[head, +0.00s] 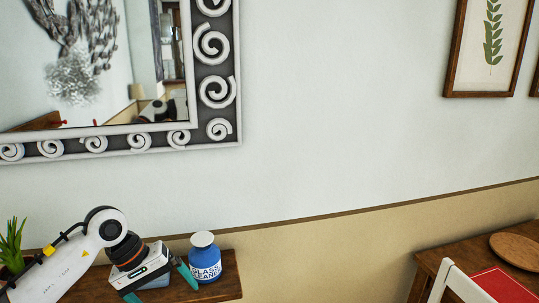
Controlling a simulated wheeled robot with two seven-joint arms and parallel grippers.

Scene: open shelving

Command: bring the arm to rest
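My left arm (82,248) comes in from the lower left, over the wooden shelf. My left gripper (160,285) has its two dark, teal-tipped fingers spread apart, with nothing seen held between them. The lower parts of the fingers are close to the bottom edge of the view. A blue glass cleaner bottle (205,265) with a white cap stands upright on the shelf, just right of the gripper's right finger. I cannot tell whether that finger touches it. My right gripper is not in view.
The wooden shelf (225,289) runs along the wall, with a green plant (12,246) at its left end. A mirror (215,88) hangs above. The middle is clear.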

